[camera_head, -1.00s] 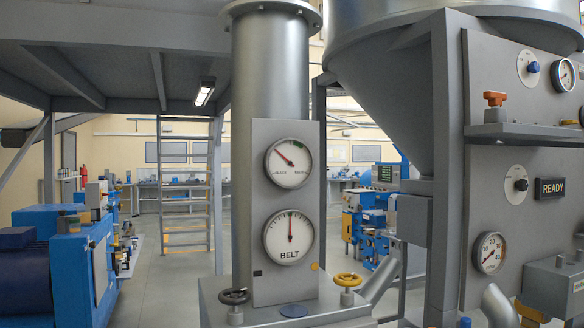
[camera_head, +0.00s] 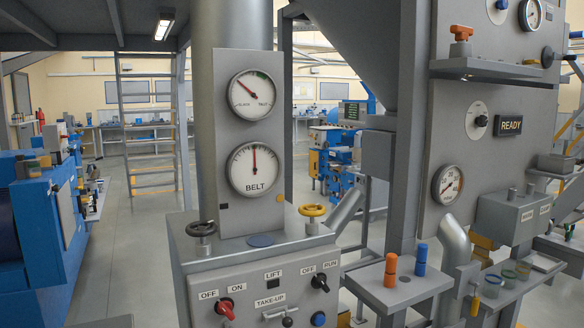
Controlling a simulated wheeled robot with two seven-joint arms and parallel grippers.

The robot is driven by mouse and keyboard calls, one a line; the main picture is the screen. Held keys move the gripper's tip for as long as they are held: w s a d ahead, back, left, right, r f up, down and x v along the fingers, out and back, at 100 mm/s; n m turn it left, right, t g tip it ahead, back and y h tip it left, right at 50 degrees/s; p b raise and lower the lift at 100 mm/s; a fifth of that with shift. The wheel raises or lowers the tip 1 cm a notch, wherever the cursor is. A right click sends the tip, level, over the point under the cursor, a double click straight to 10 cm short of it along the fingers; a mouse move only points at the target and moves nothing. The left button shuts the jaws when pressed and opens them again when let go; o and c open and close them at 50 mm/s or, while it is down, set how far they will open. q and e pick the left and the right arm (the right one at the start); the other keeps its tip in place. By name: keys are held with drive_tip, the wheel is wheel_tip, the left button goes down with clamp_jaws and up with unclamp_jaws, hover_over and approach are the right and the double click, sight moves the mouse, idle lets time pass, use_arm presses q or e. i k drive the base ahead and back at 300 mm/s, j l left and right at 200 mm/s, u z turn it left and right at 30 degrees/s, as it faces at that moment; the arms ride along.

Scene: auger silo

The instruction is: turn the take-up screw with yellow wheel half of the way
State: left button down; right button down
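The yellow handwheel (camera_head: 312,210) of the take-up screw sits on the right of the grey cabinet's top (camera_head: 250,243). A black handwheel (camera_head: 201,229) sits on the left of the same top. The cabinet's front panel (camera_head: 262,290) carries a TAKE-UP label. Neither gripper shows in this view.
The front panel has a red switch (camera_head: 225,307), a black OFF/RUN switch (camera_head: 320,283) and a blue button (camera_head: 318,319). A grey shelf (camera_head: 398,287) with orange and blue pegs juts out at the right. Open floor (camera_head: 120,250) lies to the left.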

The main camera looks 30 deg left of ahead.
sight(305, 210)
drive_tip(key=i+l+u, duration=0.15)
drive_tip(key=u, duration=0.25)
drive_tip(key=i+l+u, duration=0.1)
drive_tip(key=l+u, duration=0.35)
drive_tip(key=i+l, duration=0.15)
drive_tip(key=l, duration=0.35)
drive_tip(key=i+l+u, duration=0.15)
drive_tip(key=l, duration=0.3)
drive_tip(key=i+l, duration=0.1)
drive_tip(key=l, duration=0.4)
drive_tip(key=i+l+u, duration=0.1)
drive_tip(key=l, duration=0.4)
drive_tip(key=i+l+u, duration=0.1)
drive_tip(key=l, duration=0.4)
